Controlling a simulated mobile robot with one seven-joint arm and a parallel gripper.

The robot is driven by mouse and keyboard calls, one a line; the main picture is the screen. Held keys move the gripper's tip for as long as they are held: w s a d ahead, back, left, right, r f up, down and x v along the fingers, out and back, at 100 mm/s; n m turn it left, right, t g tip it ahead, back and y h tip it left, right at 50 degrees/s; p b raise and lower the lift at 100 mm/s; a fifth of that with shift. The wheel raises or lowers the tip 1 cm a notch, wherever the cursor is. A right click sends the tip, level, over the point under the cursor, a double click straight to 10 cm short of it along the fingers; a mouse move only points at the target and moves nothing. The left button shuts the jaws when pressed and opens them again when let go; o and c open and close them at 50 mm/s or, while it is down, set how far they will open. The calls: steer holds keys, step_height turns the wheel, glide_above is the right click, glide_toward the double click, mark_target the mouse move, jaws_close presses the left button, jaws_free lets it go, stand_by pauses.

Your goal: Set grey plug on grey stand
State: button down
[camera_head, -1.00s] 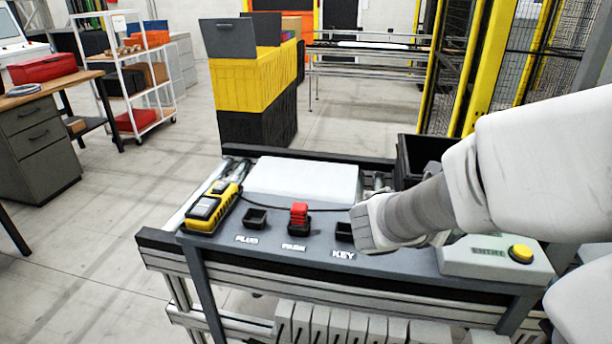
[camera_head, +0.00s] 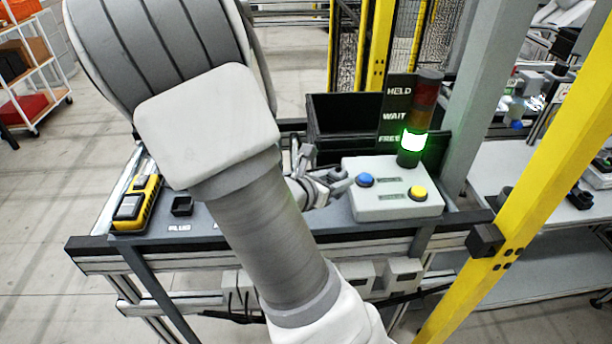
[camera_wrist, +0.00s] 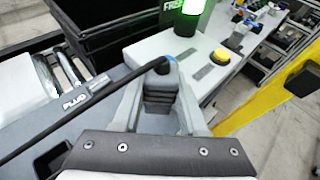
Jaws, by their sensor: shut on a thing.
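My gripper (camera_wrist: 157,108) is shut on the grey plug (camera_wrist: 159,92), a dark ribbed block between the two light fingers in the wrist view. A black cable runs from its top to the lower left. In the head view my gripper (camera_head: 326,186) is over the bench, just left of the button box, and the plug cannot be made out clearly. A small dark grey cup-shaped stand (camera_head: 182,206) is on the bench behind a PLUG label, left of my arm. It looks empty. My arm hides the bench middle.
The button box (camera_head: 393,190), with blue and yellow buttons, stands close right of my gripper. Behind it are a signal tower (camera_head: 413,140) lit green and a black bin (camera_head: 345,115). A yellow handheld device (camera_head: 137,205) lies at left. A yellow post (camera_head: 515,190) stands at right.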

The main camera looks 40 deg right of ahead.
steer(key=w+f, duration=0.1)
steer(key=w+a+f, duration=0.1)
steer(key=w, duration=0.1)
steer(key=w+f, duration=0.1)
steer(key=shift+w+a, duration=0.15)
steer(key=shift+a, duration=0.15)
steer(key=shift+w+f, duration=0.1)
steer(key=shift+f, duration=1.9)
steer(key=shift+f+b, duration=0.3)
steer(key=shift+b, duration=0.1)
steer(key=shift+c, duration=2.2)
jaws_free()
steer(key=shift+r, duration=0.1)
steer(key=shift+r, duration=0.1)
